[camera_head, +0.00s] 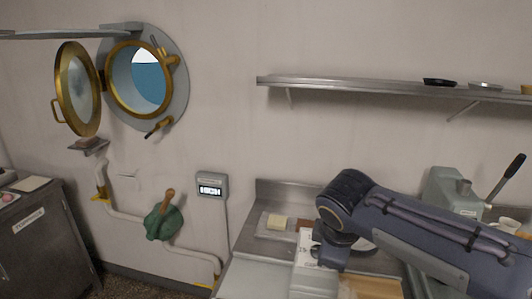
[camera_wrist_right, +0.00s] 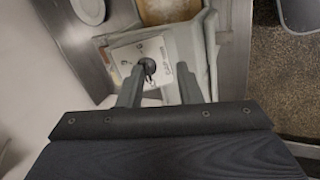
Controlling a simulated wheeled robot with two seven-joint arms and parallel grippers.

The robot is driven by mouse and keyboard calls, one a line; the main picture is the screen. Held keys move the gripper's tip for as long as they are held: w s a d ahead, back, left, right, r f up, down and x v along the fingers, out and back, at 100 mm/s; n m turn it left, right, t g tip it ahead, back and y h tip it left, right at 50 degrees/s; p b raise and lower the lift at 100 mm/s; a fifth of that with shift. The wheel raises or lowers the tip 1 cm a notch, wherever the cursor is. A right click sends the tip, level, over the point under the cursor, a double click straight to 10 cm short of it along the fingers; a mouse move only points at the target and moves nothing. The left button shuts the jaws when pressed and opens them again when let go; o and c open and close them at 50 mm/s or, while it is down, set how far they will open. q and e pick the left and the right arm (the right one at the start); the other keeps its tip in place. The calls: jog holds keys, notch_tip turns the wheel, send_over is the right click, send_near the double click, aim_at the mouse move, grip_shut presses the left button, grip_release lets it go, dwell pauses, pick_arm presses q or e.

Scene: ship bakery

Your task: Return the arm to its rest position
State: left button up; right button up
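My right arm (camera_head: 420,235) comes in from the right in the head view and bends over the steel counter. Its gripper cannot be made out there. In the right wrist view, my right gripper (camera_wrist_right: 160,70) has its two fingers apart, with no object visibly held between them. Beyond the fingers is a white panel (camera_wrist_right: 121,58) with a black knob (camera_wrist_right: 148,65); I cannot tell the distance to it. My left arm and left gripper are not in view.
A steel shelf (camera_head: 380,89) with small dishes runs along the wall. A grey-green lever machine (camera_head: 452,190) stands at the right, near my arm. An open brass porthole (camera_head: 140,79) is at the left.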

jog(key=s+d+f+m+y, duration=0.2)
jog(key=s+f+m, duration=0.2)
jog(key=s+m, duration=0.3)
jog(key=s+d+f+m+y, duration=0.2)
jog(key=s+f+m, duration=0.3)
jog(key=s, duration=0.8)
jog(key=m+y, duration=0.1)
jog(key=m, duration=0.1)
jog(key=shift+s+d+f+m+t, duration=0.15)
jog(key=shift+s+d+m+t, duration=0.1)
jog(key=shift+s+m+t, duration=0.1)
